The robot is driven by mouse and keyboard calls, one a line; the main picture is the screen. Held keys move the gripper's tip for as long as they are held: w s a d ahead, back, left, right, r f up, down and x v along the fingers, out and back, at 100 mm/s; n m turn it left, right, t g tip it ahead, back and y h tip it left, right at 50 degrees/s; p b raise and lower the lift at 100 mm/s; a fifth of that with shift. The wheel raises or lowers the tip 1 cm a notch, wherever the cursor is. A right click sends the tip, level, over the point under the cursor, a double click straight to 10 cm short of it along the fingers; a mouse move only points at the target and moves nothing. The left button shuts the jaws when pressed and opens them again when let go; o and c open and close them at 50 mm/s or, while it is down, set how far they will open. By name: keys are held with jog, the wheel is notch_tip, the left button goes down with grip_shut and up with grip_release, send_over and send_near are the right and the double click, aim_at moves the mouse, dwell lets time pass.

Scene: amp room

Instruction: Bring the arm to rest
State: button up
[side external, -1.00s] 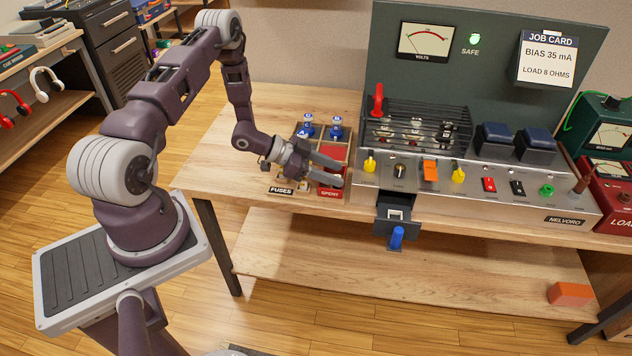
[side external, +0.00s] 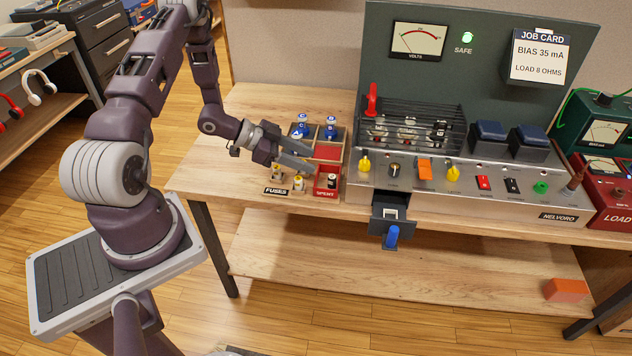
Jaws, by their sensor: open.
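My gripper (side external: 312,160) is open, its fingers pointing right over the fuse box (side external: 345,150) at the left part of the bench. It appears empty. The box has a FUSES side with blue-topped fuses (side external: 302,127) at the back and yellow-marked ones (side external: 299,182) at the front. Its red SPENT compartment (side external: 320,184) lies at the right, with a dark-and-white fuse (side external: 332,181) in it. The fingers hide part of the box's middle.
The amplifier chassis (side external: 470,190) stands right of the box, with knobs, switches and a caged row of tubes. The SAFE lamp (side external: 467,38) glows green. The bench's left end (side external: 220,160) is clear.

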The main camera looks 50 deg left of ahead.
jog(key=w+a+r+n+g+y, duration=0.15)
jog(key=r+y, duration=0.25)
jog(key=r, duration=0.4)
jog(key=w+a+r+t+y, duration=0.1)
jog(key=w+r+y, duration=0.2)
jog(key=r, duration=0.5)
jog(key=s+d+r+n+g+y, duration=0.25)
jog(key=s+d+r, duration=0.2)
jog(key=r, duration=0.45)
jog(key=s+d+r+n+h, duration=0.1)
jog(key=s+d, duration=0.4)
jog(key=s, duration=0.3)
jog(key=s+d+r+n+g+h, duration=0.1)
jog(key=s+d, duration=0.4)
jog(key=s, duration=0.2)
jog(key=s+d+r+h, duration=0.1)
jog(key=s+d+r, duration=0.1)
jog(key=s+d, duration=0.3)
jog(key=s, duration=0.3)
jog(key=shift+s+n+g, duration=0.3)
jog(key=shift+s+n, duration=0.05)
jog(key=shift+n, duration=0.05)
